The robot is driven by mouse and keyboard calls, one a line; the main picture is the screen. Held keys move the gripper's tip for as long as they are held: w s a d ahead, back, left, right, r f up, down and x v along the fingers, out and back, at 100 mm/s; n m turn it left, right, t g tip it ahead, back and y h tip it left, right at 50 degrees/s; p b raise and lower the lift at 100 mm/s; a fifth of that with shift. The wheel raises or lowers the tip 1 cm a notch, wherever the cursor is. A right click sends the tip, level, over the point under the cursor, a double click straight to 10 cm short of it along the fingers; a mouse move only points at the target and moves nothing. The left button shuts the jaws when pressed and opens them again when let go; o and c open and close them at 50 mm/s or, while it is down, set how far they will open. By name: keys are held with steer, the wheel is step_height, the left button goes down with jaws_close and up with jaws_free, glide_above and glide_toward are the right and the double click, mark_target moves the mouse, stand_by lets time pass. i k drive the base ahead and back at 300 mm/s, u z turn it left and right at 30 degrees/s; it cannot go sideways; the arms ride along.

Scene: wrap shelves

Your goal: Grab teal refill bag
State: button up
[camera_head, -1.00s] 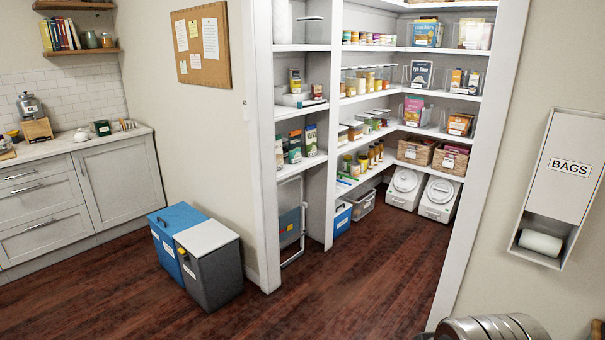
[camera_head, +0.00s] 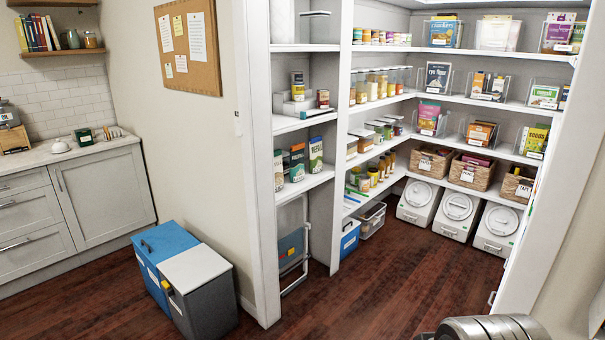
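A teal refill bag (camera_head: 297,163) stands upright on the left pantry shelf, between two other bags. A green bag (camera_head: 278,172) is on its left and a white and green bag (camera_head: 315,155) marked as a refill is on its right. The bags stand close together; I cannot tell whether they touch. My gripper is not in view. A rounded metal part of my own body shows at the bottom right edge, well away from the bags.
The bags' shelf (camera_head: 300,186) has a white upright panel at its left front. A blue bin (camera_head: 166,250) and a grey bin (camera_head: 197,295) stand on the floor left of the pantry opening. The wooden floor (camera_head: 385,290) before the pantry is clear.

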mark_target(297, 171)
steer(key=i, duration=2.55)
steer(key=z, duration=0.85)
steer(key=i, duration=0.9)
steer(key=u, duration=0.1)
